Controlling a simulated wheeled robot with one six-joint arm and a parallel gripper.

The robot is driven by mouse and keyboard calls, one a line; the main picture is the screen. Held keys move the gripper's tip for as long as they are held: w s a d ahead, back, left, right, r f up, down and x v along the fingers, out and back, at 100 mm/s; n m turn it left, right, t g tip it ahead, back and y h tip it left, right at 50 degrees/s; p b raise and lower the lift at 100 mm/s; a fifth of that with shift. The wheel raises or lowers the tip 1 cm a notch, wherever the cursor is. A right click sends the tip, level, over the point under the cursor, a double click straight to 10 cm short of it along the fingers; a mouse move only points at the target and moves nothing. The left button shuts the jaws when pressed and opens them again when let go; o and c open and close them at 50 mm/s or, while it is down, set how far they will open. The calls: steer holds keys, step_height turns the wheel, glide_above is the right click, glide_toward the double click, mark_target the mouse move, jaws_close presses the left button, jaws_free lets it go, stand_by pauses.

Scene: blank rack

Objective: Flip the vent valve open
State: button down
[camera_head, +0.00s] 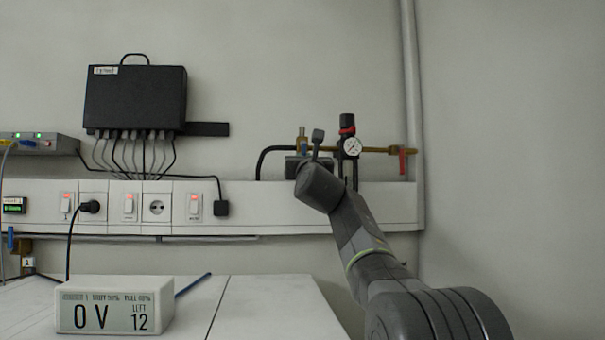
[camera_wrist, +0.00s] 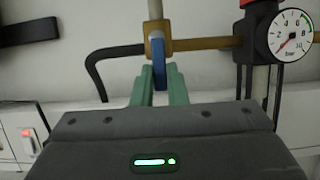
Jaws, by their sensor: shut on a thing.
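My gripper (camera_wrist: 160,78) has green fingers, shut on a blue lever (camera_wrist: 160,66) below a brass valve body (camera_wrist: 158,46) in the wrist view. The lever points down from the brass body, and its lower end is hidden between the fingers and behind the gripper housing. In the head view the brass valve (camera_head: 302,137) stands on the wall piping, just behind my wrist.
A gauge (camera_wrist: 291,34) beside a red-collared regulator is close on the right; it also shows in the head view (camera_head: 352,147). A red lever (camera_head: 403,160) hangs farther right. A black hose (camera_wrist: 98,66) curves left of the valve. A white display box (camera_head: 115,305) stands on the bench.

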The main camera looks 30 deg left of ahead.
stand_by(0.3)
steer(key=c, duration=1.4)
jaws_free()
steer(key=shift+c, duration=0.2)
steer(key=shift+d, duration=0.1)
steer(key=b+v, duration=0.8)
steer(key=v, duration=0.5)
steer(key=shift+s+d+f, duration=0.2)
steer(key=shift+s+d, duration=0.05)
